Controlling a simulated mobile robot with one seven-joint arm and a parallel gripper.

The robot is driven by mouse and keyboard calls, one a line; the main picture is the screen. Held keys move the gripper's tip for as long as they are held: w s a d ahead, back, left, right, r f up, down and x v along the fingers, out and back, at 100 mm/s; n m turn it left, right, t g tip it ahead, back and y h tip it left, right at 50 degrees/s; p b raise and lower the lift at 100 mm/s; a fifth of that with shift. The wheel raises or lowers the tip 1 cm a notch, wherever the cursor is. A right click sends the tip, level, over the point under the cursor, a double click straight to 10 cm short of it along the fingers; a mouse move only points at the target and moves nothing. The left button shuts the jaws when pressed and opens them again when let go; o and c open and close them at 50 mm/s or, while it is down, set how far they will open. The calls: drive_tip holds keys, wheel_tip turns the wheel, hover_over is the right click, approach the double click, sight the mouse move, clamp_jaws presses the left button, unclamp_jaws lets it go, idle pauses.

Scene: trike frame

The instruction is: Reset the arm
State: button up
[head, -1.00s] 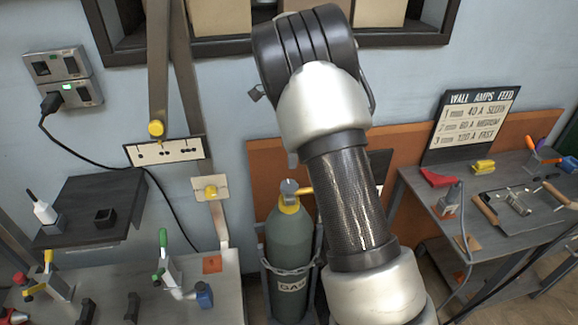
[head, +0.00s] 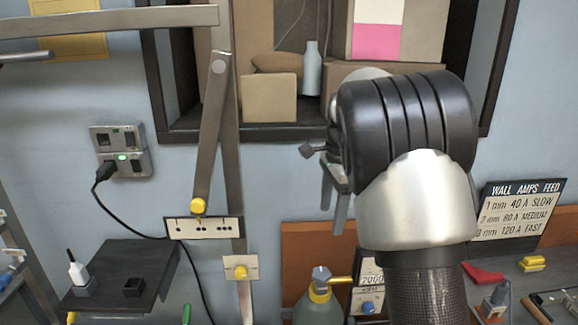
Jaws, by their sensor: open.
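My arm rises from the lower right of the head view, in front of the wall. Its black wrist section is bent over at the top. My gripper (head: 335,205) hangs below the left side of the wrist with its two grey fingers pointing down. The fingers are apart, and nothing shows between them. They are in front of the blue wall, below the dark shelf and above the gas bottle. Part of the gripper's body is hidden behind the wrist.
A dark shelf (head: 200,133) with boxes is behind the arm. A green gas bottle (head: 318,308) stands below the gripper. A metal post with a hinged bar (head: 210,135) is left of it. A dark side table (head: 120,275) is lower left; a bench with tools is lower right.

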drive_tip(key=s+r+n+t+p, duration=0.25)
drive_tip(key=s+r+n, duration=0.7)
drive_tip(key=s, duration=0.65)
drive_tip(key=s+n+t, duration=0.2)
drive_tip(key=s+n, duration=0.4)
drive_tip(key=s, duration=0.8)
drive_tip(key=shift+s+a+f+n, duration=0.2)
drive_tip(key=shift+s+a+n, duration=0.1)
drive_tip(key=shift+a+n, duration=0.05)
drive_tip(key=shift+t, duration=0.25)
